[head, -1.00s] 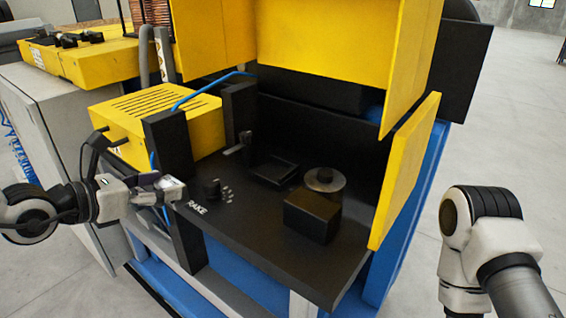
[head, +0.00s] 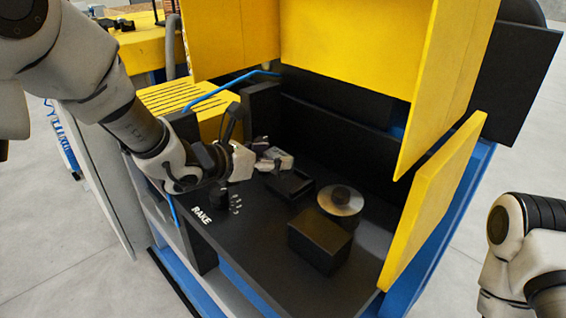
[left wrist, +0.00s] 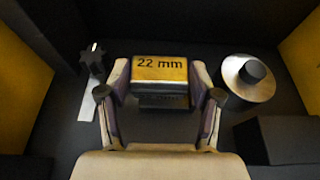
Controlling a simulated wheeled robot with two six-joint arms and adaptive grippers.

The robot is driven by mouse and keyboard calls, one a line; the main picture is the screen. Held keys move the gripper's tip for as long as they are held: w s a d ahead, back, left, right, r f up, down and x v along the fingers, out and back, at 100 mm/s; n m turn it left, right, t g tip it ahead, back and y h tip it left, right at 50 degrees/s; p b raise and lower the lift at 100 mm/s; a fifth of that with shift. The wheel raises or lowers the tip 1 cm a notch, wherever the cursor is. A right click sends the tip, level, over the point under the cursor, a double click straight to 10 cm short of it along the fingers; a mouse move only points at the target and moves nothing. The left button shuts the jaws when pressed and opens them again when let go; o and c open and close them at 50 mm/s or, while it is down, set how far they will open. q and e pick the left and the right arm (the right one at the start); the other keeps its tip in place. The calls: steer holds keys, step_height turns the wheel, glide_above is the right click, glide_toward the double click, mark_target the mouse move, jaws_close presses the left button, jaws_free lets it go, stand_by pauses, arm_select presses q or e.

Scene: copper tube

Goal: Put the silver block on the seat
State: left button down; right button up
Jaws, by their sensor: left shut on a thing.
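The silver block (left wrist: 160,69), marked "22 mm", is held between the fingers of my left gripper (left wrist: 160,97); its top looks yellowish in the left wrist view. In the head view my left gripper (head: 262,161) is over the back left of the black deck, with the block (head: 281,158) at its tip. The seat, seemingly the black square tray (head: 291,188), lies just in front of and below the block. The frames do not show clearly how high the block is above it. My right gripper is out of view.
A black knob (head: 219,196) is at the left, near the "RAKE" label. Yellow panels (head: 430,205) bound the right and back.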

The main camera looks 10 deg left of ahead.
arm_select(q)
steer(key=shift+w+d, duration=0.4)
steer(key=shift+d, duration=0.2)
steer(key=shift+w+d, duration=0.4)
steer(key=shift+d, duration=0.2)
step_height(320, 180, down, 3)
steer(key=shift+a+f+p, duration=0.1)
steer(key=shift+f+p, duration=0.1)
steer(key=shift+p, duration=0.1)
steer(key=shift+f, duration=0.25)
steer(key=shift+c, duration=1.1)
jaws_free()
